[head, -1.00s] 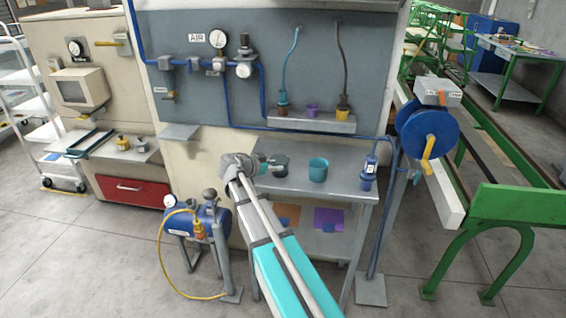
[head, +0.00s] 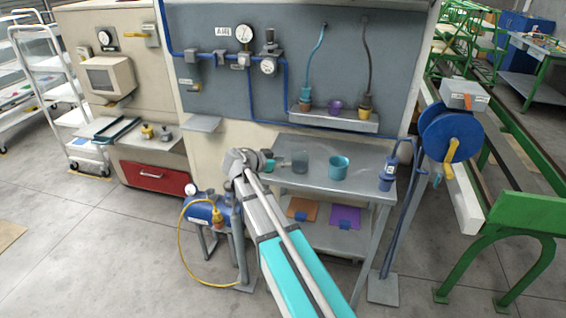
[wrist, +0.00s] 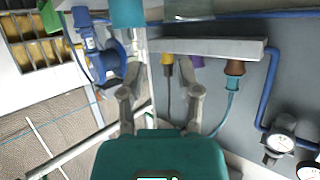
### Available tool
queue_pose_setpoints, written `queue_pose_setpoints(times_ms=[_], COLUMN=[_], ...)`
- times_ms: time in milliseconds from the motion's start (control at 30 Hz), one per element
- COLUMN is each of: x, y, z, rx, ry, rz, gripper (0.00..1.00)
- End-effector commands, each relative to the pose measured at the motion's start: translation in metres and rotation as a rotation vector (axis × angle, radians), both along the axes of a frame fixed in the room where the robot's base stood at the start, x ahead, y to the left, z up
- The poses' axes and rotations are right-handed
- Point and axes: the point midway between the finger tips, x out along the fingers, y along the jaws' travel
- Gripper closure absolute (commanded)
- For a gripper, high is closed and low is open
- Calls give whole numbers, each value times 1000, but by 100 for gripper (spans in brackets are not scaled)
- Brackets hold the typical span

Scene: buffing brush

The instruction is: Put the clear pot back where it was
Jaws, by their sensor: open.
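The clear pot (head: 299,161) is a see-through, greyish cup. It stands upright on the top of the grey metal table (head: 325,186), left of a teal pot (head: 339,167). My gripper (head: 279,161) is just left of the clear pot in the head view, with a small gap between them. In the wrist view my gripper (wrist: 161,94) has its two fingers spread, with nothing between them. A teal pot (wrist: 128,13) is cut off at the top of the wrist view.
A wall shelf (head: 340,120) above the table holds an orange-brown, a purple and a yellow holder, with hoses at two of them. Orange (head: 303,209) and purple (head: 345,217) sheets lie on the lower shelf.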

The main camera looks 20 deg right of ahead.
Motion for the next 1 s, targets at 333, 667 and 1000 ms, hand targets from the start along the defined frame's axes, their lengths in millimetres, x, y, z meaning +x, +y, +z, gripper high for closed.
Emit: queue_pose_setpoints(times_ms=[333, 667, 1000], x=[-7, -60, -135], y=[0, 9, 47], z=[-5, -47, -94], rx=[22, 207, 492], ry=[40, 363, 768], rz=[10, 139, 506], gripper=[56, 56, 56])
